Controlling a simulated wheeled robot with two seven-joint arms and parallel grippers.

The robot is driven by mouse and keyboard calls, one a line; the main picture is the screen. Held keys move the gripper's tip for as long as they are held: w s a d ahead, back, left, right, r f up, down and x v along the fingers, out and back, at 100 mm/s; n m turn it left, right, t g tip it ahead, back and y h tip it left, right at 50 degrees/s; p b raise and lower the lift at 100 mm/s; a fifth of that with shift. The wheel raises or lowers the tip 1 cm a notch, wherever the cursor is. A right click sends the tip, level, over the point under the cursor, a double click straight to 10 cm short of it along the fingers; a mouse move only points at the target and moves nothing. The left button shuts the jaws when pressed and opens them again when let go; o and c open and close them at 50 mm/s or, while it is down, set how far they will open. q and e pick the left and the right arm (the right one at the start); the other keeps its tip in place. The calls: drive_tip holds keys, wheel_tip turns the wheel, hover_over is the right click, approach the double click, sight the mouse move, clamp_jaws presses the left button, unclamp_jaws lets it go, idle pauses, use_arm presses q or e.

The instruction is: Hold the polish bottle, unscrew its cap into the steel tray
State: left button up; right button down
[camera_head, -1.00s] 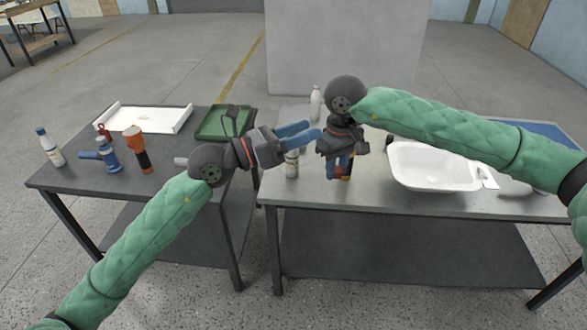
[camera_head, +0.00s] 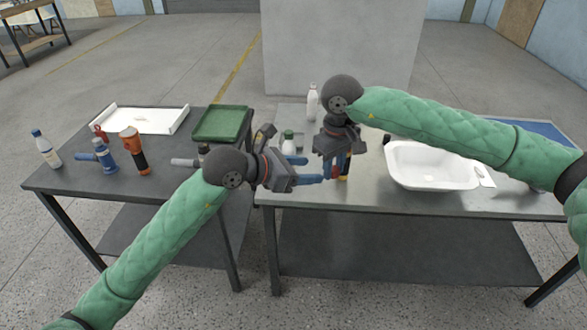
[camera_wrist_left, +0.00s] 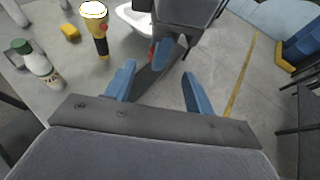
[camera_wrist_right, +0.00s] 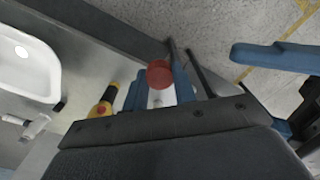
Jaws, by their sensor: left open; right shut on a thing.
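My right gripper (camera_head: 335,174) points down over the front left part of the right table. It is shut on a small bottle with a round red cap (camera_wrist_right: 160,73), which I take as the polish bottle; the fingers hide most of its body. The red also shows in the left wrist view (camera_wrist_left: 152,50). My left gripper (camera_head: 313,170) is open and empty, its fingers pointing right toward the bottle. In the left wrist view its fingers (camera_wrist_left: 159,72) are apart, with nothing between them. A pale flat shape (camera_head: 291,112) at the table's back left may be the steel tray; I cannot tell.
A green-capped white bottle (camera_wrist_left: 38,63) and a yellow-and-black torch-like object (camera_wrist_left: 94,26) stand on the table near the grippers. A white basin (camera_head: 432,165) stands to the right. A green tray (camera_head: 221,124) and several bottles and tools are on the left table.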

sight(334, 172)
use_arm(q)
drive_tip(key=x, duration=0.8)
drive_tip(key=shift+d, duration=0.1)
drive_tip(key=c, duration=1)
drive_tip(key=shift+s, duration=0.1)
use_arm(e)
drive_tip(key=c, duration=1.1)
unclamp_jaws()
drive_tip(key=shift+o, duration=0.2)
drive_tip(key=shift+w, duration=0.1)
drive_tip(key=shift+r, duration=0.1)
